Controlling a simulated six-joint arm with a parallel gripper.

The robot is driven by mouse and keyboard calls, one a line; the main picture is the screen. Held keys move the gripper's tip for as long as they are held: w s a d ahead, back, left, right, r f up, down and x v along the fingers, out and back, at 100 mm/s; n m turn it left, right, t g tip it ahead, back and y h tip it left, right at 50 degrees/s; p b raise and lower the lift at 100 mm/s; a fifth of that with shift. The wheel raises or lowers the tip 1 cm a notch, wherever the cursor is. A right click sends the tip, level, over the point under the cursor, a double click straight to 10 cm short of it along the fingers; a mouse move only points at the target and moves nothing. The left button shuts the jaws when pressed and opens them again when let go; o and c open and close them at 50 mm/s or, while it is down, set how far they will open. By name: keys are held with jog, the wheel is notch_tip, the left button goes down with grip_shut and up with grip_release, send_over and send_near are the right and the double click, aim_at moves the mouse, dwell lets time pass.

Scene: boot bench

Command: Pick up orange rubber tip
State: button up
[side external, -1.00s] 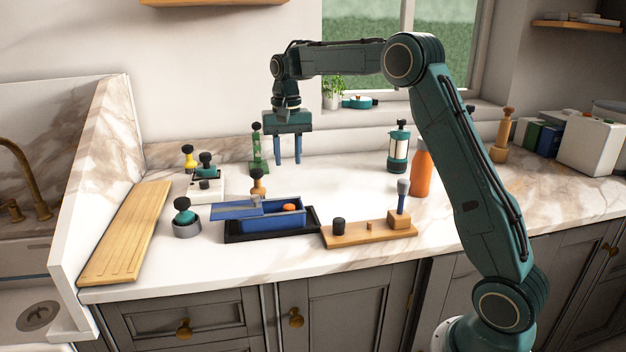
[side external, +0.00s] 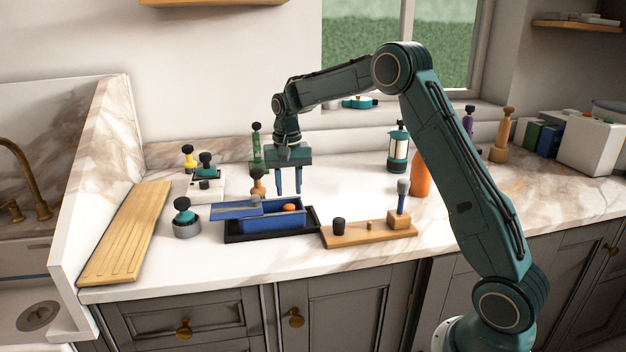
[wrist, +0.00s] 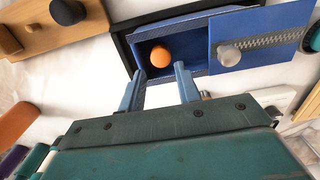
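The orange rubber tip (side external: 289,207) is a small round orange piece inside the open right part of a blue box (side external: 281,223). It also shows in the wrist view (wrist: 160,56), near the box's wall. A blue sliding lid (side external: 236,209) with a grey knob covers the box's left part. The box sits in a black tray (side external: 274,233). My gripper (side external: 288,192) is above and just behind the box, fingers pointing down. In the wrist view the blue fingers (wrist: 160,85) are apart with nothing between them, and the orange tip lies beyond them.
A wooden board (side external: 355,239) with a black knob and a grey-topped peg stands right of the box. A wooden-knobbed piece (side external: 258,185) stands close behind the box, left of my fingers.

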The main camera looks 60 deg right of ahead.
aim_at(289, 205)
jog(key=shift+f, duration=0.35)
jog(key=shift+f, duration=2.45)
jog(key=shift+c, duration=0.4)
jog(key=c, duration=0.5)
jog(key=shift+r, duration=0.1)
notch_tip(289, 205, up, 20)
jog(key=shift+s+f, duration=0.1)
jog(key=shift+f, duration=0.1)
